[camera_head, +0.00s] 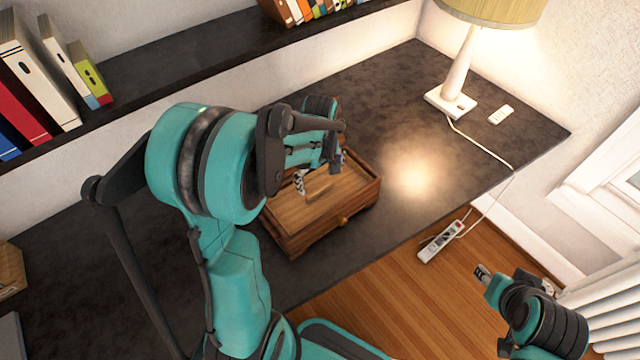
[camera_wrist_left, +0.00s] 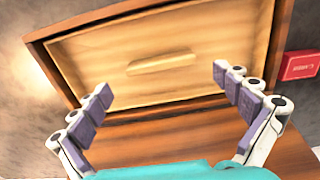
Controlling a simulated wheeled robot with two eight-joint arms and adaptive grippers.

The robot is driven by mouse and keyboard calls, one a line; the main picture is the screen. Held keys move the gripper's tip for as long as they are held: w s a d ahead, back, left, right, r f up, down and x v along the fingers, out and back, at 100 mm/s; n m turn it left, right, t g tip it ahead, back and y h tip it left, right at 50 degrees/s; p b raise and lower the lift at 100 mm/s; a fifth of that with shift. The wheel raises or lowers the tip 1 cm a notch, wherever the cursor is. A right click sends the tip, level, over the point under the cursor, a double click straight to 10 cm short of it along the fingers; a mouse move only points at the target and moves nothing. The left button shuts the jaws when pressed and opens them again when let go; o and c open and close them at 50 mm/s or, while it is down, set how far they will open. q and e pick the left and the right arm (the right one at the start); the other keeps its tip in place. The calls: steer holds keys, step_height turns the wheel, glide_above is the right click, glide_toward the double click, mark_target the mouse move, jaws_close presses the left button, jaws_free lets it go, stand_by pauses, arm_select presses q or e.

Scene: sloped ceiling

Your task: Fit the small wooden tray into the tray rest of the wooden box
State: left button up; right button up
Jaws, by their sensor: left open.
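The small wooden tray (camera_head: 288,213) is a lighter panel within the box's top frame. In the left wrist view the tray (camera_wrist_left: 105,62) has a raised bar handle (camera_wrist_left: 160,64) and lies inside the darker box rim (camera_wrist_left: 130,17). I cannot tell whether it is fully seated. My left gripper (camera_head: 320,172) is open above the box, its fingers either side of the handle and apart from it. My right gripper (camera_head: 482,272) is away at lower right, above the floor; its jaw opening is unclear.
A lamp (camera_head: 458,70) with a cord stands at the back right of the desk, beside a small white remote (camera_head: 501,115). A power strip (camera_head: 440,243) is near the desk's edge. Books (camera_head: 38,75) line the shelf. A red object (camera_wrist_left: 301,65) lies beside the box. The desk right of the box is clear.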

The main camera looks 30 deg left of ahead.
mark_target(320, 189)
arm_select(q)
step_height(320, 189, up, 7)
steer(key=p, duration=0.2)
steer(key=s+d+r+m+t, duration=0.6)
steer(key=s+d+m, duration=0.4)
steer(key=m, duration=0.3)
steer(key=shift+s+d+m+t+b, duration=0.3)
steer(key=shift+s+t, duration=0.2)
steer(key=shift+t, duration=0.1)
